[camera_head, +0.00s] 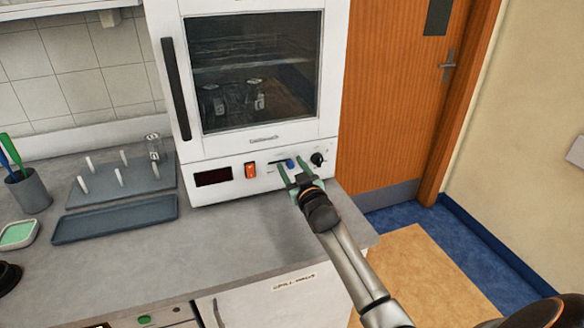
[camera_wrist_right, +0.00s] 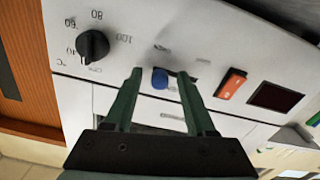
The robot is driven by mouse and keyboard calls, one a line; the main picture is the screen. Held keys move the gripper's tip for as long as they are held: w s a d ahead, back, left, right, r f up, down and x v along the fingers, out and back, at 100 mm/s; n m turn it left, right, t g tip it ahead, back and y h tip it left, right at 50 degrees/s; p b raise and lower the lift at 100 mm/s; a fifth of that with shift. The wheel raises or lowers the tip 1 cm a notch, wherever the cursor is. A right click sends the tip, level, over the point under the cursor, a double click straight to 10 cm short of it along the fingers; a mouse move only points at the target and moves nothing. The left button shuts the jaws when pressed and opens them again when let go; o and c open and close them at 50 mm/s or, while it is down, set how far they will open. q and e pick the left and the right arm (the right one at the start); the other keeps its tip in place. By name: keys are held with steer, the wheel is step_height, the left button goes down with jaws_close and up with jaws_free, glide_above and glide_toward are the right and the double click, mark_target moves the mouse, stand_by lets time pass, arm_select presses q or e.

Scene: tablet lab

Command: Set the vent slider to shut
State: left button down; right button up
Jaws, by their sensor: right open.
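The vent slider is a blue knob (camera_head: 290,163) in a dark slot on the white front panel of the oven. It sits toward the right end of the slot in the head view. In the right wrist view the blue knob (camera_wrist_right: 159,79) shows between the green fingers, and the slot runs off to its right. My right gripper (camera_head: 291,169) is open at the panel, with one finger on each side of the knob. I cannot tell whether either finger touches it. The shut marking is too small to read. My left gripper is not in view.
On the panel are an orange switch (camera_head: 250,170), a dark display (camera_head: 213,176) and a black dial (camera_head: 317,159). The oven door (camera_head: 259,130) is closed above. A peg rack (camera_head: 90,203) and a grey tray (camera_head: 115,219) lie left. The counter before the oven is clear.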

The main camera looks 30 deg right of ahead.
jaws_close()
stand_by(0.4)
stand_by(1.0)
